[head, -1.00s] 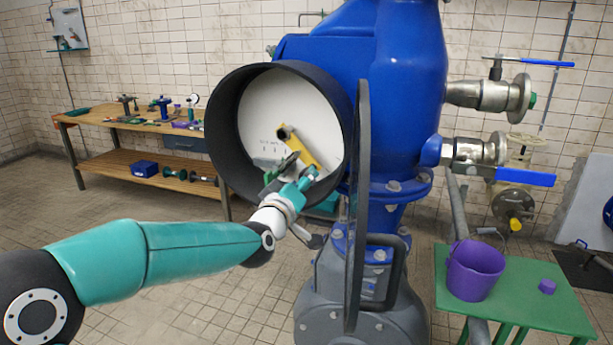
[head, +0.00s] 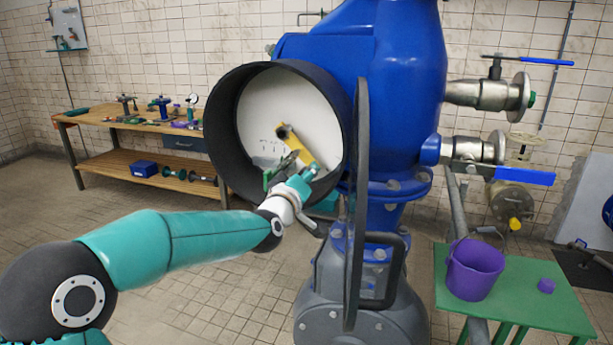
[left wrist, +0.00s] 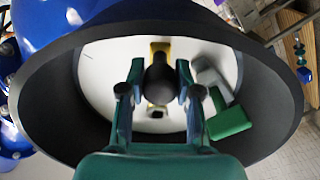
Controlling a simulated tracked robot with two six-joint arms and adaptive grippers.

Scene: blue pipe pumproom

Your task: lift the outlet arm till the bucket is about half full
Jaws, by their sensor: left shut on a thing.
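A yellow lever (head: 299,147) slants down to the right from its hub inside a round black-rimmed housing (head: 228,130). My left gripper (head: 294,173) reaches into the housing at the lever's lower end. In the left wrist view its fingers (left wrist: 158,92) are shut on a black ball knob (left wrist: 158,76), with yellow lever parts (left wrist: 160,47) behind it. The head view hides the knob. A purple bucket (head: 474,270) stands upright on a green table (head: 540,315); its fill level cannot be told. My right gripper is not in view. Which part is the outlet arm is unclear.
An open round cover (head: 357,210) stands edge-on right of the housing. Valves with blue handles (head: 525,176) and a brass-coloured fitting with a yellow tip (head: 513,202) are above the bucket. A small purple block (head: 546,285) lies beside it. A workbench (head: 100,122) stands left.

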